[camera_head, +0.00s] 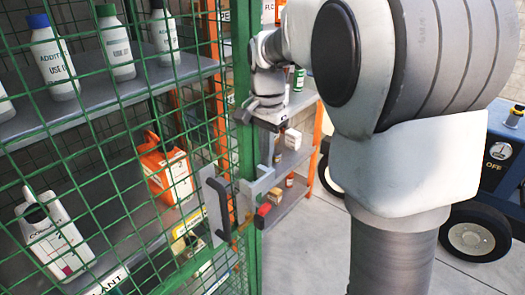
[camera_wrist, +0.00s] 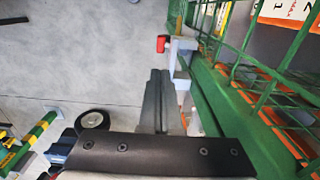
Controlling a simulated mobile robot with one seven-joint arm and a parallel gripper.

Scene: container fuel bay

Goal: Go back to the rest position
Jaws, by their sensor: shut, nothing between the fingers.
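My gripper (camera_head: 266,148) is shut and empty. It points down beside the edge post of the green mesh cage door, just above the grey latch (camera_head: 258,186). In the wrist view the closed grey fingers (camera_wrist: 156,78) lie beside the latch's grey bracket (camera_wrist: 182,62). I cannot tell whether they touch it. The latch's red end (camera_head: 264,209) also shows in the wrist view (camera_wrist: 162,43). A dark handle (camera_head: 221,207) on a grey plate is on the door, left of the latch. My arm hides much of the head view's right side.
Behind the green mesh (camera_head: 110,165), shelves hold white additive bottles (camera_head: 117,45), an orange container (camera_head: 165,170) and a white jug (camera_head: 52,235). An open shelf rack (camera_head: 290,160) stands beyond. A blue wheeled machine (camera_head: 485,185) is at the right. Concrete floor (camera_wrist: 75,55) shows clear beside the door.

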